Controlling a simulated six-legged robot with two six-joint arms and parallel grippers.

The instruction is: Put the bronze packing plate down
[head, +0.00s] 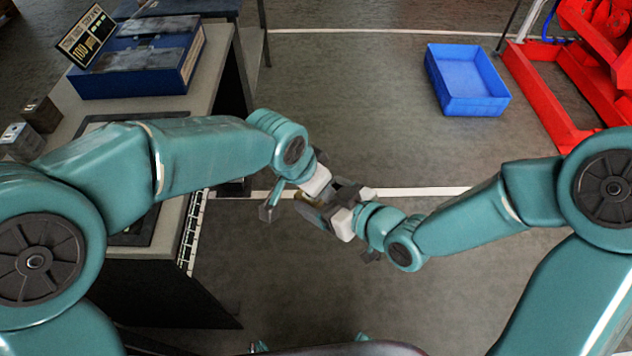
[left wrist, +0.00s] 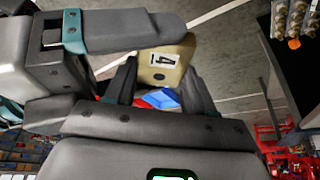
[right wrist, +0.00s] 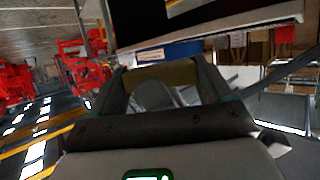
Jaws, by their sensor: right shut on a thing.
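The bronze packing plate (left wrist: 163,56) is a small dull-gold block with a white label reading 4. It is held up in the air between my two grippers, in front of me. My right gripper (right wrist: 160,67) is shut on it; the plate (right wrist: 178,74) spans between its fingers in the right wrist view. My left gripper (left wrist: 160,72) is open, its fingers apart close to the plate's near end; whether they touch it I cannot tell. In the head view the grippers crowd together and only a sliver of the plate (head: 313,197) shows.
A workbench (head: 213,75) stands at the left with a blue case (head: 140,60), a sign (head: 85,35) and small blocks (head: 40,113). An empty blue tray (head: 467,82) lies on the floor at the upper right, beside a red frame (head: 545,105). The floor between is clear.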

